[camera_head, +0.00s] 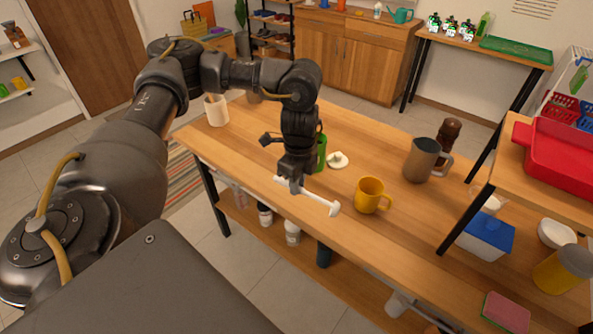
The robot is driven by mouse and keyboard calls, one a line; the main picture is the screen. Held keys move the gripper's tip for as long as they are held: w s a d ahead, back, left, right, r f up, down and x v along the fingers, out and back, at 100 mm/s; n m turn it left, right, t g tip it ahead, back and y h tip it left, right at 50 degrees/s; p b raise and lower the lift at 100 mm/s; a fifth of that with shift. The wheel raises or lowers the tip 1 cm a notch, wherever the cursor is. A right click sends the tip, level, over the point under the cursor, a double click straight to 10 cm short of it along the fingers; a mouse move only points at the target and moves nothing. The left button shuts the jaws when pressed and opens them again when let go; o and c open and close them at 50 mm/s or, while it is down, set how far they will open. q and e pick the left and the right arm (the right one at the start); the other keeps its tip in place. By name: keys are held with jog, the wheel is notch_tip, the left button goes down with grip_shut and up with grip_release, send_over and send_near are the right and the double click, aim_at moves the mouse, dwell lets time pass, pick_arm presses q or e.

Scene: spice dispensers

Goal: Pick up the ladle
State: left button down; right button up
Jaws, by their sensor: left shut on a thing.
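My left gripper (291,183) is shut on the white ladle (318,202), near the front edge of the wooden table (290,130). The ladle slants down to the right from the fingers, and its rounded end (334,209) points right. Whether the ladle touches the tabletop, I cannot tell. The fingertips are partly hidden by the gripper body and the ladle. My right gripper is not in view.
A yellow mug (370,196) stands right of the ladle. A green item (321,153) and a small white dish (337,160) are behind the gripper. A grey-brown mug (421,160) and a dark brown grinder (448,135) stand further right. A red tray (560,155) is on a raised shelf.

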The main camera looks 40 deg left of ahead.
pick_arm(q)
jog(key=s+d+r, duration=0.3)
jog(key=s+d, duration=0.1)
jog(key=s, duration=0.1)
jog(key=shift+s+d, duration=0.2)
jog(key=shift+d, duration=0.2)
jog(key=c, duration=2)
grip_release()
grip_shut()
